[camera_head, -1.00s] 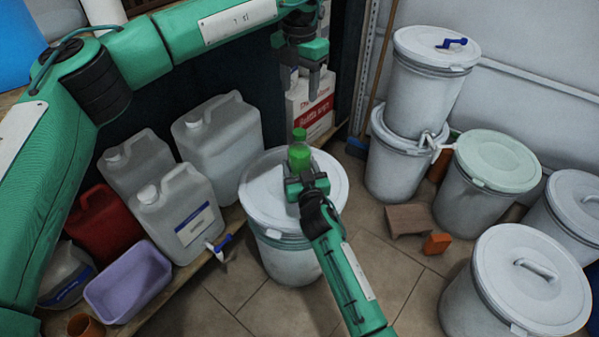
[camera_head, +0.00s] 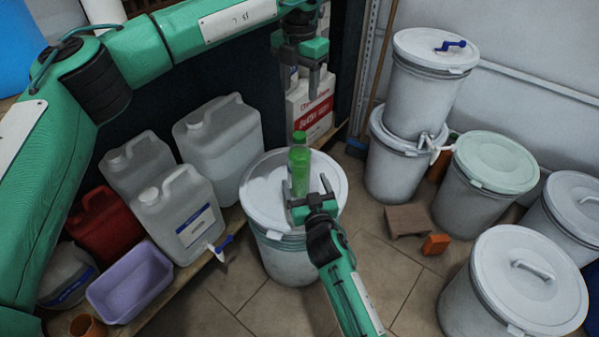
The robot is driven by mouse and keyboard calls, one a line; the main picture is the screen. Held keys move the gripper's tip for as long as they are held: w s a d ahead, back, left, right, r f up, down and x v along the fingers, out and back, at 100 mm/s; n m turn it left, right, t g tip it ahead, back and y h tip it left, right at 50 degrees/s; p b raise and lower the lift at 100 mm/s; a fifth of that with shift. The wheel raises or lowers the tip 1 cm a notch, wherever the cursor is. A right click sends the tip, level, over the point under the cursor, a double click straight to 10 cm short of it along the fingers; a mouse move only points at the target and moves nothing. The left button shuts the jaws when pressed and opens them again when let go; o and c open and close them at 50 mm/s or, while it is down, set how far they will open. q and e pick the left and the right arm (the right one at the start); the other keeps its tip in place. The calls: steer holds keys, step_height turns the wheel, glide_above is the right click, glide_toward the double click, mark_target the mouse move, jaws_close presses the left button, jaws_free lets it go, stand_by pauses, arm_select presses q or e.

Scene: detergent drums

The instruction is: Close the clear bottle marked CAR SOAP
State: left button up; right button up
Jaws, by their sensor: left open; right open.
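A bottle with green contents (camera_head: 299,172) stands upright on the lid of a white drum (camera_head: 262,190), in the middle of the head view. A green cap (camera_head: 299,137) shows at its top; I cannot tell how tightly it sits. No CAR SOAP marking is readable at this size. My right gripper (camera_head: 306,183) is open, its fingers pointing toward the bottle from the front. It looks empty. My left gripper (camera_head: 303,85) is open and empty, higher up and behind the bottle, with its fingers pointing down.
White jugs (camera_head: 180,214), a red jug (camera_head: 104,226) and a lilac tub (camera_head: 130,284) stand at left. Stacked drums (camera_head: 420,95) and more lidded drums (camera_head: 527,280) stand at right.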

steer(key=v, duration=0.7)
steer(key=shift+s+p, duration=0.15)
steer(key=shift+p, duration=0.25)
